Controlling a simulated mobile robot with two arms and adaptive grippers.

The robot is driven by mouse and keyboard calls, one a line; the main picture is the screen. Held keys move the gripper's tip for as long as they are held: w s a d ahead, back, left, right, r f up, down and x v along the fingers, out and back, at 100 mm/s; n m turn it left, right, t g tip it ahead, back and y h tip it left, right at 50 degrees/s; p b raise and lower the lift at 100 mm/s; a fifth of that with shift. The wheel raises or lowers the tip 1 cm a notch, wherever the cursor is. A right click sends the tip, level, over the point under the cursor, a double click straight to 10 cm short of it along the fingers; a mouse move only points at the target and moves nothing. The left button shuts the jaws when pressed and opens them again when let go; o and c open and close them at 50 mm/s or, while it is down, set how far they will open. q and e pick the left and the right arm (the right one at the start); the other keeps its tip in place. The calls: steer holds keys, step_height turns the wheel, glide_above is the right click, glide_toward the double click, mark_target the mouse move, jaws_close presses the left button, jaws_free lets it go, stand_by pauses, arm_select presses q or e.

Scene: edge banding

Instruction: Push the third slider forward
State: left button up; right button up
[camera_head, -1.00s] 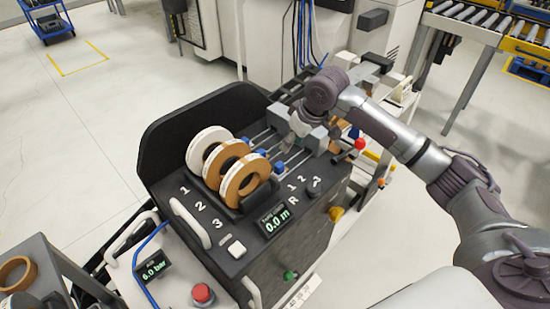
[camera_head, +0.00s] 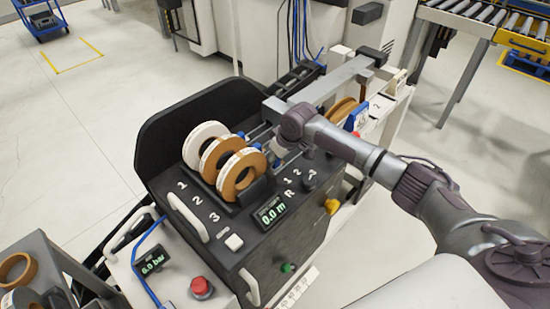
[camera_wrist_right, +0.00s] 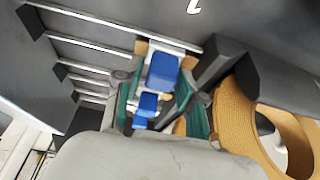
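My right gripper (camera_head: 277,157) is low over the slider rails, just right of the tape rolls. In the right wrist view, its two teal-padded fingers (camera_wrist_right: 157,106) are apart, one on each side of a blue slider block (camera_wrist_right: 163,71). Gaps show beside the block, and I cannot tell whether a finger touches it. My left gripper is not in view.
A white roll (camera_head: 204,143) and two brown edge-band rolls (camera_head: 243,177) stand left of the gripper. The control panel's display (camera_head: 269,211) and knobs are in front. A black guard (camera_head: 165,125) stands at the left. A grey beam (camera_head: 330,82) lies behind the gripper.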

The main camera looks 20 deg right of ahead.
steer(key=shift+c, duration=0.9)
jaws_close()
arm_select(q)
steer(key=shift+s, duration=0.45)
arm_select(e)
steer(key=b, duration=0.2)
glide_toward(294, 154)
steer(key=w+f, duration=0.1)
steer(key=f, duration=0.1)
steer(key=w+a+f, duration=0.1)
steer(key=w+f, duration=0.1)
steer(key=shift+w+a+f, duration=0.1)
steer(key=shift+w+f, duration=0.1)
steer(key=shift+w, duration=0.05)
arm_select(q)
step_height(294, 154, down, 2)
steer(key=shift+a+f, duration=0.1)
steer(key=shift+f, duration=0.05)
arm_select(e)
steer(key=shift+r, duration=0.1)
steer(key=shift+o, duration=0.5)
jaws_free()
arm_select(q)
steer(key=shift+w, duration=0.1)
arm_select(e)
steer(key=shift+o, duration=0.4)
